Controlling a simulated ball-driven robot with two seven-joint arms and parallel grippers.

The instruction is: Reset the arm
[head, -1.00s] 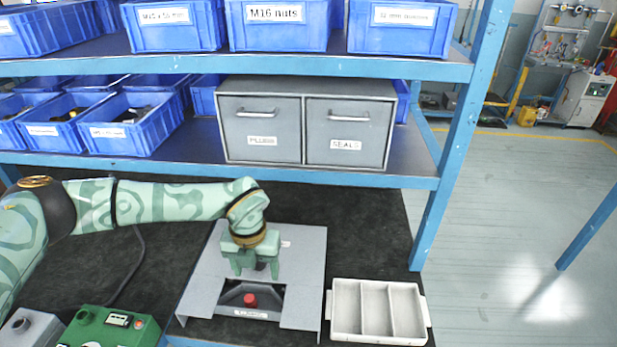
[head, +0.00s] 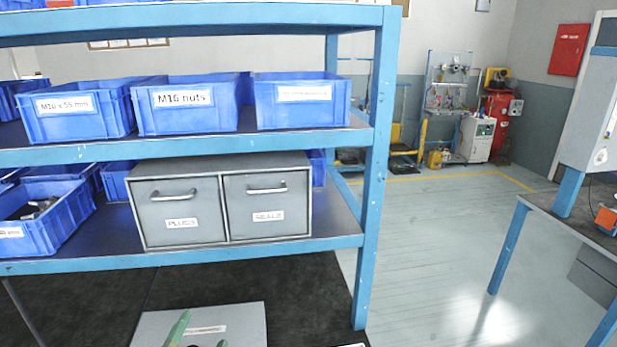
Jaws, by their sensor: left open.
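Only the green fingertips of my left gripper (head: 200,339) show, at the bottom edge of the head view. They are apart with nothing visible between them. They appear in front of the grey metal stand (head: 245,318) on the dark mat. The rest of the left arm is below the picture. My right gripper is not in view.
A blue shelf rack (head: 364,210) stands over the mat (head: 310,285). It holds blue bins (head: 188,108) and a grey two-drawer cabinet (head: 222,202), both drawers shut. Open floor (head: 430,240) lies to the right, before another blue-legged bench (head: 508,248).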

